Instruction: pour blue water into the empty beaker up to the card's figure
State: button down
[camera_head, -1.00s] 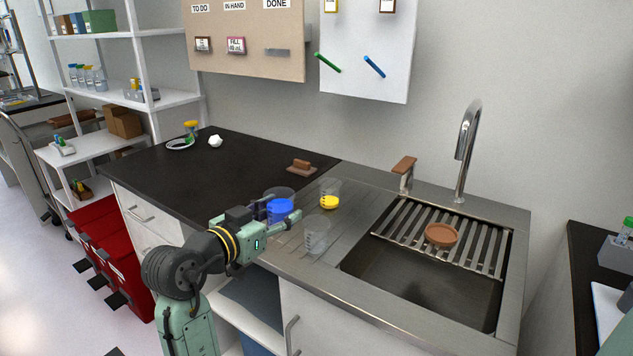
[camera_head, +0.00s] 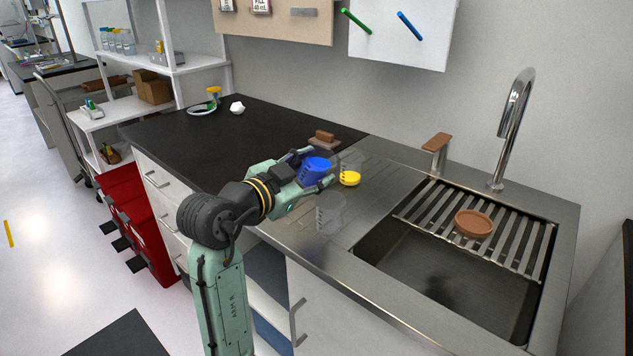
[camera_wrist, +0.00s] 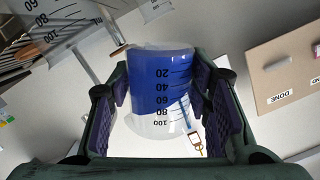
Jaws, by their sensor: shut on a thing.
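My gripper (camera_head: 308,172) is shut on a clear beaker of blue water (camera_head: 316,171). It holds the beaker above the steel drainboard, tilted to the right. In the wrist view the blue beaker (camera_wrist: 163,85) sits between both fingers, its blue reaching about the 80 mark. The empty beaker (camera_head: 330,213) stands upright on the drainboard, below and slightly right of the held one, apart from it. A clear marked beaker (camera_wrist: 60,25) shows in the wrist view's upper left.
The sink (camera_head: 430,275) with a slatted rack and brown dish (camera_head: 474,223) lies right.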

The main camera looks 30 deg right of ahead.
jog(key=shift+s+r, duration=0.1)
jog(key=shift+r, duration=0.15)
jog(key=shift+f+m+b, duration=0.1)
jog(key=shift+m+b, duration=0.3)
jog(key=shift+b, duration=0.2)
jog(key=shift+a+m+b, duration=0.15)
jog(key=shift+m+b, duration=0.25)
jog(key=shift+b, duration=0.15)
jog(key=shift+r, duration=0.2)
jog(key=shift+f+m+b, duration=0.15)
jog(key=shift+m+b, duration=0.15)
jog(key=shift+b, duration=0.05)
jog(key=shift+w+f+m+t+b, duration=0.2)
jog(key=shift+f+m+t+b, duration=0.15)
jog(key=shift+b, duration=0.35)
jog(key=shift+f+b, duration=0.1)
jog(key=shift+b, duration=0.3)
jog(key=shift+w+f+m+b, duration=0.1)
jog(key=shift+f+m+b, duration=0.15)
jog(key=shift+m+b, duration=0.3)
jog(key=shift+a+f+m+t+b, duration=0.1)
jog(key=shift+m+t+b, duration=0.25)
jog(key=shift+m+b, duration=1.1)
dwell(2.0)
